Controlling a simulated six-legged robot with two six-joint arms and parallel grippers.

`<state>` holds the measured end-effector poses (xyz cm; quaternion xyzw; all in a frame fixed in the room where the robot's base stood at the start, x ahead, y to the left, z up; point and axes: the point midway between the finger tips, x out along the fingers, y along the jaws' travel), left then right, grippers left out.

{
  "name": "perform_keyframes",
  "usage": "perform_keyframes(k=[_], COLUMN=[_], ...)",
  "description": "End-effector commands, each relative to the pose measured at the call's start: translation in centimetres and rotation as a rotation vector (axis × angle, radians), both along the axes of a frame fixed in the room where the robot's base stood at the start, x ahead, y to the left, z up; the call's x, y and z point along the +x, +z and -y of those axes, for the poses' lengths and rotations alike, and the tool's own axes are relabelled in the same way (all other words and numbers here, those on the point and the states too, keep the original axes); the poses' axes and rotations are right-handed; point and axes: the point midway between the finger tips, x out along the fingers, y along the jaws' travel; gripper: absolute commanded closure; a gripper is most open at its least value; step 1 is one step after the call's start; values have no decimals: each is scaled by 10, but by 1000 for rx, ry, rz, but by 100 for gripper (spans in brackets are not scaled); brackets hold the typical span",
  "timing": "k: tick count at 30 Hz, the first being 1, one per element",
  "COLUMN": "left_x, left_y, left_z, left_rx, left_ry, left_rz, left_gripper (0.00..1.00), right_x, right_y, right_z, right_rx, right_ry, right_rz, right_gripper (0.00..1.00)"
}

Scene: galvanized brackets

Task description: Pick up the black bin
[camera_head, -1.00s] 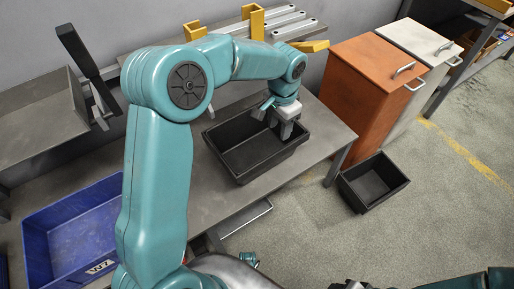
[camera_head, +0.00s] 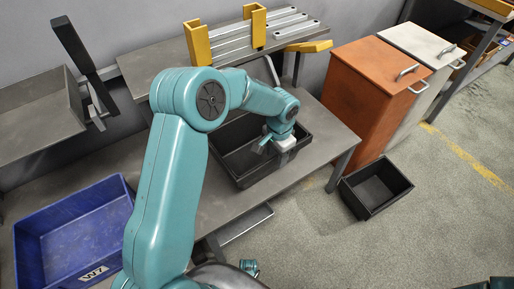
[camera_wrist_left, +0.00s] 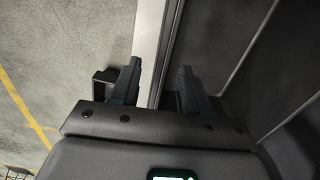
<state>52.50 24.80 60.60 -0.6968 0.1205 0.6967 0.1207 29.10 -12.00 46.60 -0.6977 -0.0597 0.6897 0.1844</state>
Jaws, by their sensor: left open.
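A black bin (camera_head: 257,176) stands upright on the grey metal table, open at the top. My left gripper (camera_head: 265,147) is at the bin's right part, by its near rim, with jaws apart. In the left wrist view, the fingers of the gripper (camera_wrist_left: 158,84) are on either side of the bin's rim (camera_wrist_left: 168,50), with the dark inside of the bin to the right. I cannot tell whether either finger touches the wall. My arm hides part of the bin's left side. My right gripper is not in view.
A second, smaller black bin (camera_head: 347,197) is on the floor right of the table (camera_head: 300,203). A blue bin (camera_head: 128,208) marked W7 stands at left. An orange cabinet (camera_head: 362,110) and a white cabinet (camera_head: 424,50) stand right. A shelf with yellow brackets (camera_head: 197,43) is behind.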

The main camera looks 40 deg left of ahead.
Motion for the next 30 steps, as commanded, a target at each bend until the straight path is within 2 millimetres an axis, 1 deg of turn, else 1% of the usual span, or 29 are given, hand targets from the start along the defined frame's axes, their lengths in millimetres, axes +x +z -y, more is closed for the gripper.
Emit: perform_keyframes(k=[2, 3, 5, 6, 7, 30], left_x=[0, 0, 0, 0, 0, 0], left_y=[1, 1, 1, 1, 1, 1], left_z=[-1, -1, -1, -1, -1, 0], left_rx=[0, 0, 0, 0, 0, -1], left_ry=[0, 0, 0, 0, 0, 0], left_rz=[0, 0, -1, -1, -1, -1], left_gripper=[54, 61, 80, 93, 100, 100], right_x=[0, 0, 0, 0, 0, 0], right_y=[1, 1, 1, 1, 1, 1], right_z=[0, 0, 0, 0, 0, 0], right_rx=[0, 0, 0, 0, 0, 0], right_ry=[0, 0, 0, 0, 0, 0], right_rz=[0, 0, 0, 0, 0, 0], right_gripper=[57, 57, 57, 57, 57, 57])
